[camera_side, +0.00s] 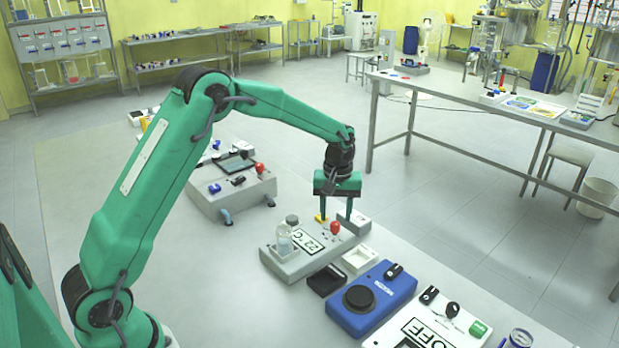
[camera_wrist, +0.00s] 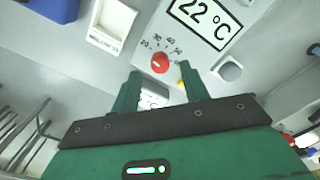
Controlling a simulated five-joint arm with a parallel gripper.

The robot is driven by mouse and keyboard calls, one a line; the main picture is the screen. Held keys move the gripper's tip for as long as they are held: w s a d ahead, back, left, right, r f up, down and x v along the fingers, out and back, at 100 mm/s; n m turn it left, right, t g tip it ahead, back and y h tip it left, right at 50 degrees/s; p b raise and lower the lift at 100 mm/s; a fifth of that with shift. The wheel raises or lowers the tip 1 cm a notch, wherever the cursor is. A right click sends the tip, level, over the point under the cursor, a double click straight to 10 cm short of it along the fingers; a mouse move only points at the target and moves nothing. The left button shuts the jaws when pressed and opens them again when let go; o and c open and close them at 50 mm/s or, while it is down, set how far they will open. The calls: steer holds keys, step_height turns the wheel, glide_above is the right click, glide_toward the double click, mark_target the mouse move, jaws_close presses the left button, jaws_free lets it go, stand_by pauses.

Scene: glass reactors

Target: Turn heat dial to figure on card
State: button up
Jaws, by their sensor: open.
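The red heat dial (camera_wrist: 160,64) sits on a white heater unit, with printed figures including 20, 30 and 40 around it; it also shows in the side view (camera_side: 335,227). Its pointer direction is too small to tell. The unit's display (camera_wrist: 203,14) reads 22 °C. My gripper (camera_wrist: 160,72) is open above the dial, its fingers on either side of it in the wrist view; it points down in the side view (camera_side: 335,217).
A small yellow part (camera_wrist: 182,84) is beside the dial. A white tray (camera_side: 359,260), a black tray (camera_side: 327,281) and a blue mixer (camera_side: 372,300) are in front.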

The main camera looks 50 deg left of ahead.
mark_target(335, 229)
steer(key=shift+f, duration=1.5)
jaws_close()
